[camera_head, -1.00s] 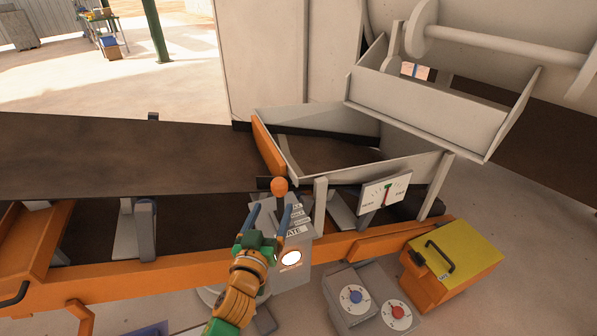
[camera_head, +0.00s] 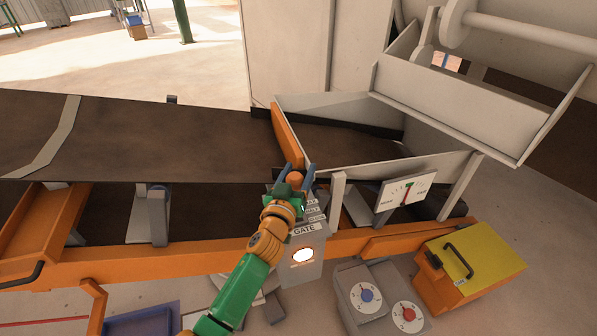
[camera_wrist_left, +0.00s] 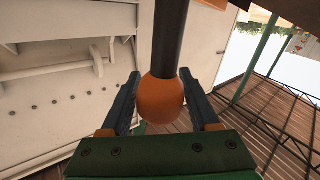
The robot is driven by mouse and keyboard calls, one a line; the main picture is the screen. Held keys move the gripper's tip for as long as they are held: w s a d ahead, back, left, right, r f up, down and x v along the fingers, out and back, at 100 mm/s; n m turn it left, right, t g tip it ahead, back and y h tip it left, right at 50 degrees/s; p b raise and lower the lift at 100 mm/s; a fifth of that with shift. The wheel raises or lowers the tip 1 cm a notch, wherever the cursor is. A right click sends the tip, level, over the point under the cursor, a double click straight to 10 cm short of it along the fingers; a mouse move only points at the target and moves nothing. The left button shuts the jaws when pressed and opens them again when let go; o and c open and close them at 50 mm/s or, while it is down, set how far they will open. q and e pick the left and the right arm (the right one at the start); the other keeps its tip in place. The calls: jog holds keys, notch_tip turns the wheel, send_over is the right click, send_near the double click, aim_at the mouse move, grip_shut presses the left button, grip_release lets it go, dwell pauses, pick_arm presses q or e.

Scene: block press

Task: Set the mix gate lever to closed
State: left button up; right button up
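The mix gate lever ends in an orange ball knob (camera_head: 296,178), which stands above a grey box (camera_head: 306,252) labelled GATE. My left gripper (camera_head: 296,170) is at the knob, with one blue finger on each side of it. In the left wrist view, the orange knob (camera_wrist_left: 161,101) and its dark rod lie between the two fingers (camera_wrist_left: 160,76). Small position labels (camera_head: 314,209) sit beside the lever, partly hidden by the gripper. My right gripper is out of view.
An orange gate plate (camera_head: 287,137) and a pale hopper (camera_head: 400,178) stand just behind the lever over the dark belt (camera_head: 120,145). A gauge (camera_head: 408,190), two dial boxes (camera_head: 367,297) and a yellow-lidded orange box (camera_head: 478,262) are to the right.

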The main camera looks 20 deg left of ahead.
pick_arm(q)
grip_shut()
jog(key=s+b, duration=0.1)
jog(key=b, duration=0.2)
jog(key=d+f+t+b, duration=0.1)
jog(key=b, duration=0.1)
jog(key=shift+s+f+m+b, duration=0.25)
jog(key=shift+s+m+b, duration=0.15)
jog(key=s+d+m+t+b, duration=0.1)
jog(key=b, duration=0.1)
jog(key=s+d+r+m+t+b, duration=0.1)
jog(key=s+b, duration=0.1)
jog(key=b, duration=0.1)
jog(key=shift+r+t+h, duration=0.1)
jog(key=shift+t+h, duration=0.3)
jog(key=shift+o, duration=2.2)
grip_release()
jog(key=shift+d, duration=0.1)
